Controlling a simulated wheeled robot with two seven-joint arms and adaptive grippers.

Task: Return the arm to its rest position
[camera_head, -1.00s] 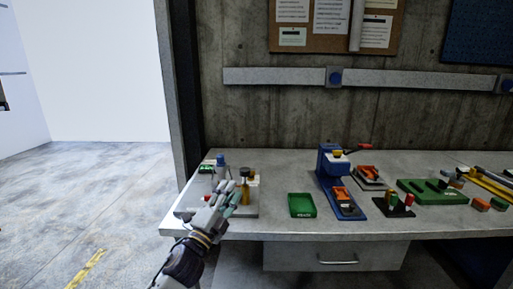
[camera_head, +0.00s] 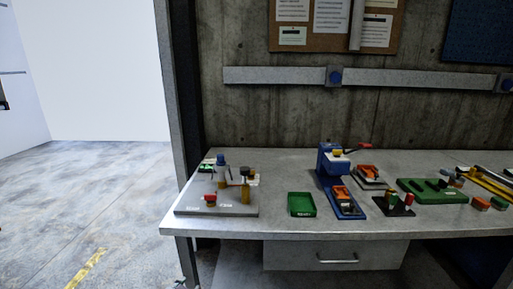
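Neither arm reaches over the workbench (camera_head: 290,229). A small dark bit at the bottom edge of the head view, beside the bench leg, looks like the tip of my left gripper (camera_head: 181,283). The rest of it is out of frame, so its opening cannot be told. My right gripper is not in view.
A green tray (camera_head: 301,205) sits right of the plate. A blue press (camera_head: 327,170) with a red-tipped lever stands beside it. Further right are a dark block with coloured pegs (camera_head: 394,205) and a green holder (camera_head: 430,191). Open floor (camera_head: 80,205) lies left of the bench.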

